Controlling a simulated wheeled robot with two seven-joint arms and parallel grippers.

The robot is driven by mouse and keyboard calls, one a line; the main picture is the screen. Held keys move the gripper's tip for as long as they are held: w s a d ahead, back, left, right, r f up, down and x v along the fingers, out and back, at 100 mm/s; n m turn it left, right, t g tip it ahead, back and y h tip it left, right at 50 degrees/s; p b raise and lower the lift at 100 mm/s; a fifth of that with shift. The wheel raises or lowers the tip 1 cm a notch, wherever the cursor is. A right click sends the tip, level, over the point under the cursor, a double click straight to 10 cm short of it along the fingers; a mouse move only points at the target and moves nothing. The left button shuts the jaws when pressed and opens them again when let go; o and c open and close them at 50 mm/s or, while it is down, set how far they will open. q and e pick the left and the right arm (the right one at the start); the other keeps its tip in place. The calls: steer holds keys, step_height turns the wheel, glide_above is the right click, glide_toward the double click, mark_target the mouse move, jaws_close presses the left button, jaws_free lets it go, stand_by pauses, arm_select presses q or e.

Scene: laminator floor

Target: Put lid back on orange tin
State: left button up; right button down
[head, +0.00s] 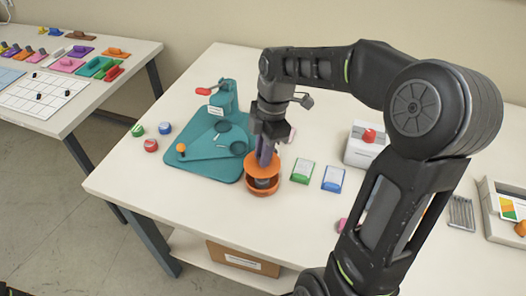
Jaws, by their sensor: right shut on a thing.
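The orange tin (262,190) stands on the white table beside the right edge of the teal board. Its inside looks dark. My right gripper (265,161) points down right over the tin and is shut on the orange lid (251,166). The lid sits at the tin's upper part; whether it touches the rim or hovers just above it cannot be told. The fingers hide part of the lid. My left gripper is not in view.
A teal press (224,97) with a red handle stands on the teal board (193,165). Green (302,171) and blue (333,179) card packs lie right of the tin. A white box (362,153) with a red knob stands behind them. Small red, green and blue pieces lie at left.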

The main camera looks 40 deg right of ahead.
step_height(320, 180, down, 4)
steer(key=b, duration=0.2)
steer(key=shift+b, duration=0.35)
steer(key=shift+f, duration=0.35)
steer(key=shift+f, duration=0.1)
stand_by(1.3)
stand_by(0.7)
steer(key=c, duration=1.3)
jaws_free()
steer(key=shift+o, duration=0.3)
steer(key=o, duration=0.4)
steer(key=shift+o, duration=0.2)
